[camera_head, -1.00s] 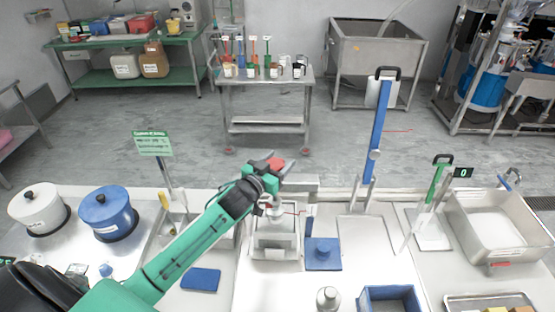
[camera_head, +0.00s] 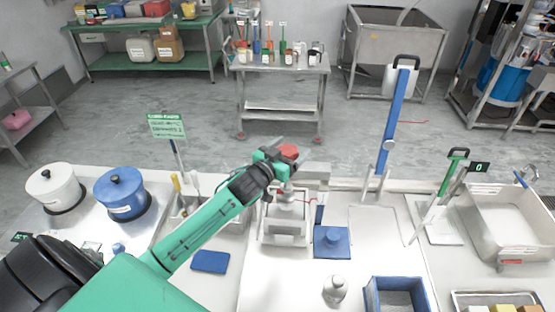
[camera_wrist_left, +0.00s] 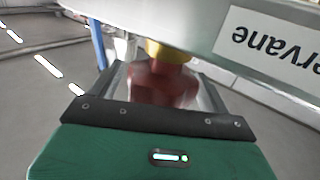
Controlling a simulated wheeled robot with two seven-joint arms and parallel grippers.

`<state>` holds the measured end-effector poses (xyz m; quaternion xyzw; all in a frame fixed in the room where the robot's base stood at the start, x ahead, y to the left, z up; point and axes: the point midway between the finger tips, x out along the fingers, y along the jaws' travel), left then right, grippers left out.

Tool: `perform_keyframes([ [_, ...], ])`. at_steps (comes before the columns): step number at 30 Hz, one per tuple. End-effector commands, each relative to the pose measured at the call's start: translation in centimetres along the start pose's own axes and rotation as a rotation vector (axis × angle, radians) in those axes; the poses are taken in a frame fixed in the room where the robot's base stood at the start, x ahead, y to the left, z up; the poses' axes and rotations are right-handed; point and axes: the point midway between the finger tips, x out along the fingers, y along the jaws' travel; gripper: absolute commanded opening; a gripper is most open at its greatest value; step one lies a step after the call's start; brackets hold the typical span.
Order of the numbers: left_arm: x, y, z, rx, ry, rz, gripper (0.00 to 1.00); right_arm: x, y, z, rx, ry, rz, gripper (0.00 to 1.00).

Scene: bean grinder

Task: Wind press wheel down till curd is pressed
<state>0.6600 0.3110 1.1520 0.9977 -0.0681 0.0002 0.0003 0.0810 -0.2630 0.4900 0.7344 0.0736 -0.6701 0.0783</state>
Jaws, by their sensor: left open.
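The press wheel, a red knob (camera_head: 289,151), tops the small curd press (camera_head: 284,240) at the middle of the bench. My left gripper (camera_head: 299,153) is at the wheel, its fingers on either side of it. In the left wrist view the red wheel (camera_wrist_left: 165,85) shows between the two open fingers, with a yellow part (camera_wrist_left: 168,52) beyond it. I cannot tell whether the fingers touch it. The press's lower part is visible, but the curd inside cannot be made out. My right gripper is not in view.
A grey beam with an upside-down label (camera_wrist_left: 270,45) crosses close above the wheel in the wrist view. Blue and white pots (camera_head: 121,194) stand left.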

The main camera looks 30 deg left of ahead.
Motion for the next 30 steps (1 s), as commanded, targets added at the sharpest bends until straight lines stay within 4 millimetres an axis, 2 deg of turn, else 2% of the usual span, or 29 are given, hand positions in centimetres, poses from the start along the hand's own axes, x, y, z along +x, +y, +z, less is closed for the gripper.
perform_keyframes([
  [6, -3.5, 0.0, 0.6, 0.001, -0.002, 0.001, 0.80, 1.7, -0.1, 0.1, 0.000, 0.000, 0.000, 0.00],
  [18, -10.6, 0.0, 0.4, 0.001, -0.002, 0.001, 0.80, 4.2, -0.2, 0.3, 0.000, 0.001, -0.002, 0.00],
  [24, -12.5, 0.0, 0.2, 0.001, -0.001, 0.001, 0.80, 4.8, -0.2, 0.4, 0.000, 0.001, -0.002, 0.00],
  [30, -13.2, 0.0, 0.1, 0.001, 0.000, 0.001, 0.80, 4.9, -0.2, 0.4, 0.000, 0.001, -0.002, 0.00],
])
